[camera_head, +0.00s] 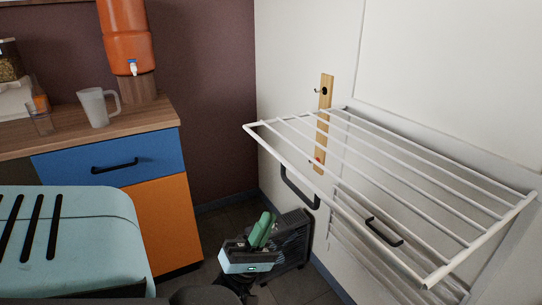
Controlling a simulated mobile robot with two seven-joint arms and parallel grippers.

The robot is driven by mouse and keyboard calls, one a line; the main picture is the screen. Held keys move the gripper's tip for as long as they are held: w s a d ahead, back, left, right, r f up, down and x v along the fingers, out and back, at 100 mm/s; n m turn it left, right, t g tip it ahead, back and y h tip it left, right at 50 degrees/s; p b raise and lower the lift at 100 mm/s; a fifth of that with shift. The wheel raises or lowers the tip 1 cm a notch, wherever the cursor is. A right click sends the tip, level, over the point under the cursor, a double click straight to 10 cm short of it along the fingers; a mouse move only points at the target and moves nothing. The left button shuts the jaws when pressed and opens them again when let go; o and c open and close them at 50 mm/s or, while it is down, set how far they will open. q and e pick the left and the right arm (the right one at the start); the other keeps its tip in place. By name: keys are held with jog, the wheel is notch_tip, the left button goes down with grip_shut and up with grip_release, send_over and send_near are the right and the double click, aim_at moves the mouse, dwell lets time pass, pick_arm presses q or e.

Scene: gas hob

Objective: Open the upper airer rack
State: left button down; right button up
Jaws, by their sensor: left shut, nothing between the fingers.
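The upper airer rack (345,203) is a white frame with several thin bars. It stands out from the white wall, spread out over the floor at the right. A black handle (300,190) hangs below its left front part. A second black handle (384,233) shows below the bars, further right. A lower white rack (365,262) shows behind and below, close to the wall, partly hidden. My left gripper (265,225), with green fingers, is shut and empty. It is low, left of the upper rack, and looks apart from it. My right gripper is not in view.
A wooden hook board (325,120) is on the wall behind the rack. A dark crate-like object (290,243) stands on the floor behind my left gripper. At left is a counter (150,116) with a mug (95,107) and an orange dispenser (127,45), above a blue drawer (145,160).

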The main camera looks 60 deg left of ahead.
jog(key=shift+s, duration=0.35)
